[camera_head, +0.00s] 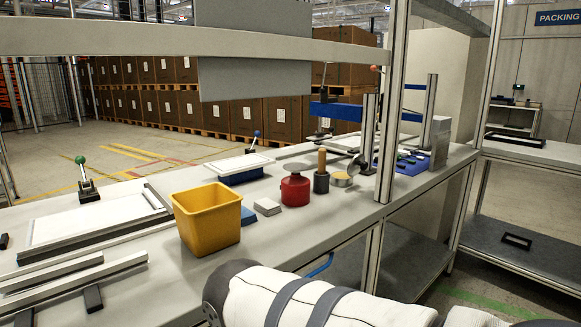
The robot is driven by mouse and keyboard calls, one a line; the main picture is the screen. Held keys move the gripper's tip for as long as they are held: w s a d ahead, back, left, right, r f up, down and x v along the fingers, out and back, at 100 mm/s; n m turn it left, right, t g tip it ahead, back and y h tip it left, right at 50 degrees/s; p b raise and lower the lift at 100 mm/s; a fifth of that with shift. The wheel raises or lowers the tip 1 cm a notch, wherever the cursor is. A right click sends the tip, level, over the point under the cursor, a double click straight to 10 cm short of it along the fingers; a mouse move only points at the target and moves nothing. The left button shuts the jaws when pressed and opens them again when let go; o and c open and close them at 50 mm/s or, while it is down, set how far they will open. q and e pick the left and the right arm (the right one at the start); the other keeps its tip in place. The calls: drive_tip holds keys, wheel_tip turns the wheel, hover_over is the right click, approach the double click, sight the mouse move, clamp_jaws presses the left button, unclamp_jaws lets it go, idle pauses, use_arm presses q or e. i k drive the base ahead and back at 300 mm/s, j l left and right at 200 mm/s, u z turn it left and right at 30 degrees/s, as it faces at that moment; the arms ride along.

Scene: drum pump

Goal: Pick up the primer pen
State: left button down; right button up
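No thing is plainly recognisable as the primer pen. A tan, stick-like piece (322,160) stands upright in a small dark cup (321,183) on the workbench (300,225); I cannot tell whether it is the pen. A red can with a wide grey top (295,189) stands just left of the cup. A round tin with a yellowish top (342,179) stands just right of it. A white and grey arm link of mine crosses the bottom of the view, in front of the bench. Neither gripper shows.
A yellow bin (208,218) stands left of the can, with a small grey stack (267,206) between them. A metal post (391,110) rises at the bench's right. Fixtures with lever handles (88,190) are at left. A blue device (405,162) sits behind the post.

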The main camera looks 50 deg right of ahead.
sight(322, 151)
drive_tip(key=k+l+u, duration=0.15)
drive_tip(key=l, duration=0.2)
drive_tip(key=l+u, duration=0.1)
drive_tip(key=l, duration=0.25)
drive_tip(key=k+l+u, duration=0.15)
drive_tip(key=l, duration=0.2)
drive_tip(key=k+l+u, duration=0.1)
drive_tip(key=l, duration=0.25)
